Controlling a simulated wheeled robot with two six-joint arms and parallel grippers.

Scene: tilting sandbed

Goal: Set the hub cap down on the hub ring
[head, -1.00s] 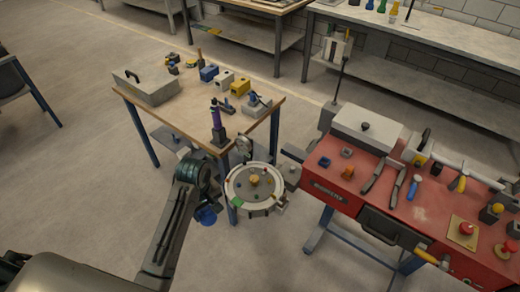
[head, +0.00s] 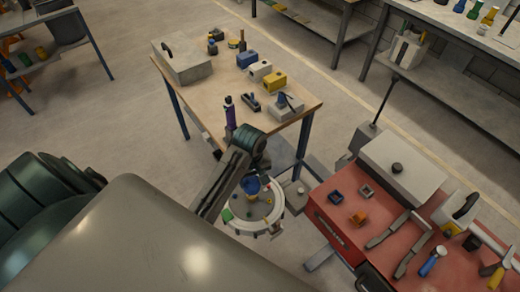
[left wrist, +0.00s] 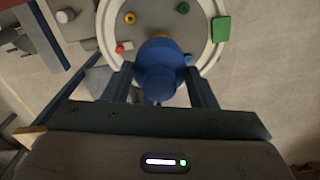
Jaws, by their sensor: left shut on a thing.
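My left gripper (head: 250,184) is shut on the blue hub cap (left wrist: 160,68), which sits between the two fingers in the left wrist view. The cap also shows in the head view (head: 251,187), over the middle of the round white-rimmed sandbed (head: 240,228). A sliver of orange (left wrist: 161,34) shows just past the cap at the bed's middle; it looks like the hub ring, mostly hidden by the cap. I cannot tell whether cap and ring touch. My right gripper is not in view.
A wooden table (head: 205,93) stands behind; a red bench (head: 330,215) with tools stands at the right.

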